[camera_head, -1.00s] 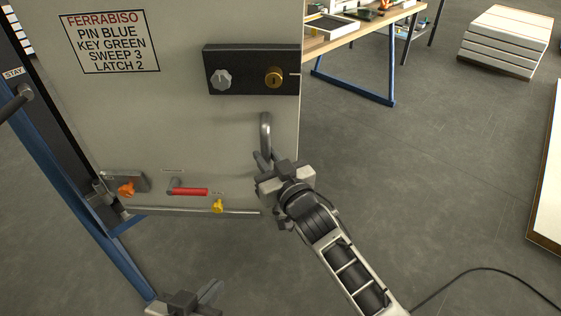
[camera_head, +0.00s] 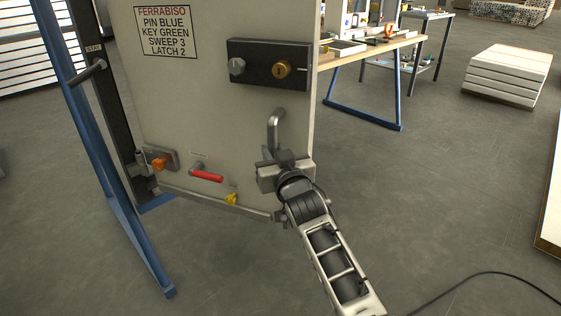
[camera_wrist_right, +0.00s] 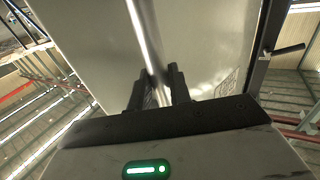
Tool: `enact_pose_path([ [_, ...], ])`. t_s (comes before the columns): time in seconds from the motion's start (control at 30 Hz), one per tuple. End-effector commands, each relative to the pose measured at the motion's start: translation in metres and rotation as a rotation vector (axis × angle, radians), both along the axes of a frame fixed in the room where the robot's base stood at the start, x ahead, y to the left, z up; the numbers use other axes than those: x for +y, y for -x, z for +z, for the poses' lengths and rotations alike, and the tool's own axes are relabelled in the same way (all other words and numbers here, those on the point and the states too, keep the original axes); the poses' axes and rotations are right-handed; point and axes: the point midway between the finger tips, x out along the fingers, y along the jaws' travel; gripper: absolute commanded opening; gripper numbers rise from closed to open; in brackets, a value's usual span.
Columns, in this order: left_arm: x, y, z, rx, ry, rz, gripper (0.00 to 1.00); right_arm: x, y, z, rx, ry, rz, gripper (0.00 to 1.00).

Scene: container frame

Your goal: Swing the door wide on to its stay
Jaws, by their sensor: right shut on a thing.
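The pale grey door (camera_head: 200,115) stands open, hinged at its left edge on a blue and dark frame. Its upright bar handle (camera_head: 273,130) is near the free right edge. My right gripper (camera_head: 272,160) is shut around the lower part of this handle. The right wrist view shows both fingers (camera_wrist_right: 157,88) on either side of the shiny handle bar (camera_wrist_right: 147,45). The stay, a dark arm (camera_head: 88,73) beside a STAY label (camera_head: 94,48), is on the frame post left of the door, apart from the door. My left gripper is out of view.
The door carries a lock plate (camera_head: 270,65), an orange knob (camera_head: 159,164), a red lever (camera_head: 207,176) and a yellow knob (camera_head: 232,199). A workbench (camera_head: 370,45) stands behind to the right, with a white stack (camera_head: 505,76) beyond.

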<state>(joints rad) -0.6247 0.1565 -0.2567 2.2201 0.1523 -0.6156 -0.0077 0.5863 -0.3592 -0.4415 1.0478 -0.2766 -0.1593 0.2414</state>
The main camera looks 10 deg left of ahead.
Motion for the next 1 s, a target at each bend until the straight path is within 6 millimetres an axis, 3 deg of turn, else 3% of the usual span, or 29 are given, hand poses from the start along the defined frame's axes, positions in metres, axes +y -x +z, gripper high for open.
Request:
enact_pose_path([
  [0.03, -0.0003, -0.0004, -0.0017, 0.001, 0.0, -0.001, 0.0, 0.0108, 0.0049, 0.0, 0.0, -0.001, 0.016, 0.0],
  [0.4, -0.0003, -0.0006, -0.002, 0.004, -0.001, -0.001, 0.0, 0.0102, 0.0044, 0.0004, 0.002, -0.003, 0.014, 0.0],
  [0.43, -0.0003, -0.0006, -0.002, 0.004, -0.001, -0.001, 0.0, 0.0101, 0.0044, 0.0003, 0.003, -0.003, 0.014, 0.28],
  [0.5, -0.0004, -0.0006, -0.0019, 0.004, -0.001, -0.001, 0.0, 0.0095, 0.0041, 0.0003, 0.003, -0.003, 0.013, 0.39],
  [1.0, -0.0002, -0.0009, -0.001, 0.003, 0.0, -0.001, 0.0, 0.0052, 0.0025, 0.0015, 0.001, -0.003, 0.007, 0.39],
])
